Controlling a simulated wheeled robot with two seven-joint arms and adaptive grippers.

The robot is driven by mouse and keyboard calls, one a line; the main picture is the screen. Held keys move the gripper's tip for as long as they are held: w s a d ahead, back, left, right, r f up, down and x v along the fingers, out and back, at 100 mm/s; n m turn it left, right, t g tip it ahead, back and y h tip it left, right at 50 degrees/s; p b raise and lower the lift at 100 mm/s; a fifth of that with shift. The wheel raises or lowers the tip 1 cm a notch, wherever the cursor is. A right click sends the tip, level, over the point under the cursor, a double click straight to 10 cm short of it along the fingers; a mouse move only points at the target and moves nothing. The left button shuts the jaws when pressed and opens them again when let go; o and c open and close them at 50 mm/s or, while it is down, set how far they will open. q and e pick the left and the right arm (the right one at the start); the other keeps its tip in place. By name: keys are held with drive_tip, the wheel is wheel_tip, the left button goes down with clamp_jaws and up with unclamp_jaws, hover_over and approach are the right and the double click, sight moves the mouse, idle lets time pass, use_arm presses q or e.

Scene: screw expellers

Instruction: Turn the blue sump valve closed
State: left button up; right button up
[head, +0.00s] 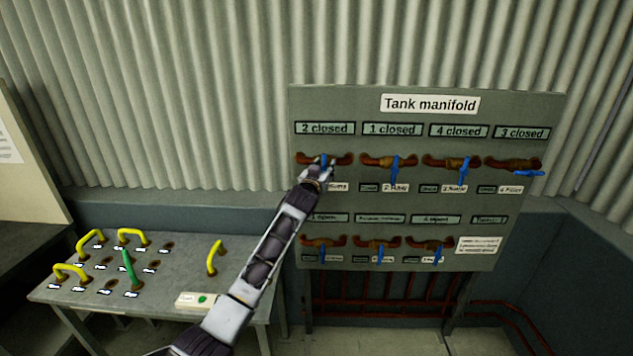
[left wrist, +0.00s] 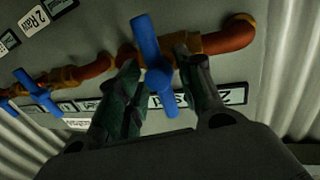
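A grey panel headed "Tank manifold" (head: 430,104) carries brown pipe stubs with blue valve handles in two rows. My left gripper (head: 318,172) is at the top-left valve, under the plate "2 closed". In the left wrist view my left gripper (left wrist: 158,75) is open, with one finger on each side of that valve's blue handle (left wrist: 148,40). Gaps show beside the handle, and contact is unclear. The gripper partly hides this valve and its label in the head view. I cannot read which valve is labelled sump. My right gripper is not in view.
Blue handles at the second (head: 396,170) and third (head: 463,170) top valves hang down; the fourth (head: 528,173) lies sideways. Lower valves (head: 378,252) sit below my left forearm's reach. A grey table (head: 180,270) with yellow handles (head: 133,234) and a green one (head: 128,262) stands left.

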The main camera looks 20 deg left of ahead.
use_arm(q)
drive_tip(key=s, duration=1.1)
drive_tip(key=shift+d, duration=0.25)
drive_tip(key=shift+r, duration=0.15)
idle(0.6)
